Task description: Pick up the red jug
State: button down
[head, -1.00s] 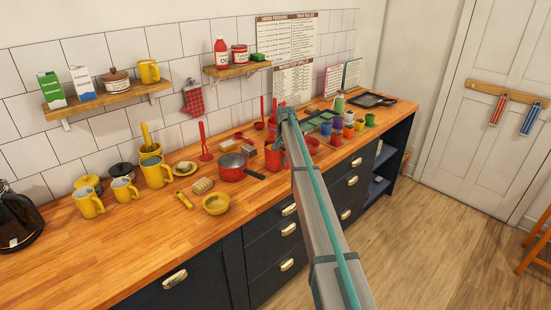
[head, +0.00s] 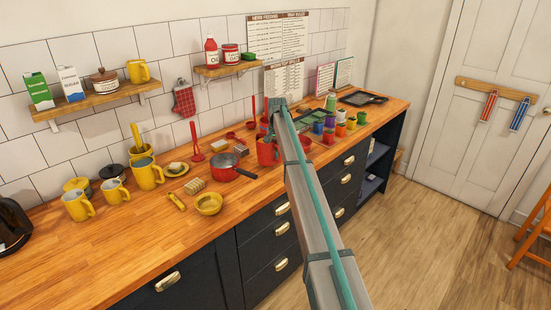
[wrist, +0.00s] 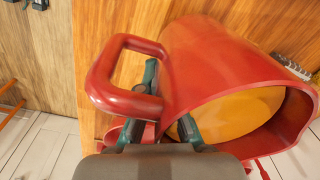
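The red jug (wrist: 215,62) fills much of the wrist view, its open mouth and orange-yellow inside facing the lower right. Its looped red handle (wrist: 125,42) is at its left. My gripper (wrist: 165,118) is at the rim beside the handle: one teal finger shows at the handle loop, the other in front of the mouth, with the jug's wall between them. Whether both fingers press on the wall is not clear. In the head view the jug (head: 267,152) is on or just over the wooden counter, partly hidden by my arm.
A red saucepan (head: 223,166) stands close left of the jug, its dark handle pointing toward it. Several coloured cups (head: 330,130) stand to the right. A yellow bowl (head: 209,204) and yellow mugs (head: 78,205) are further left. A shelf (head: 228,69) hangs behind.

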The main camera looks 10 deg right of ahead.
jog(key=s+a+r+b, duration=0.1)
jog(key=s+r+b, duration=0.1)
jog(key=s+r, duration=0.3)
jog(key=s+a+r+b, duration=0.2)
jog(key=s+r+b, duration=0.1)
jog(key=s, duration=0.5)
jog(key=shift+s+a+r, duration=0.15)
jog(key=shift+a+r, duration=0.1)
jog(key=shift+r, duration=0.6)
jog(key=shift+s+r, duration=0.1)
dwell(0.8)
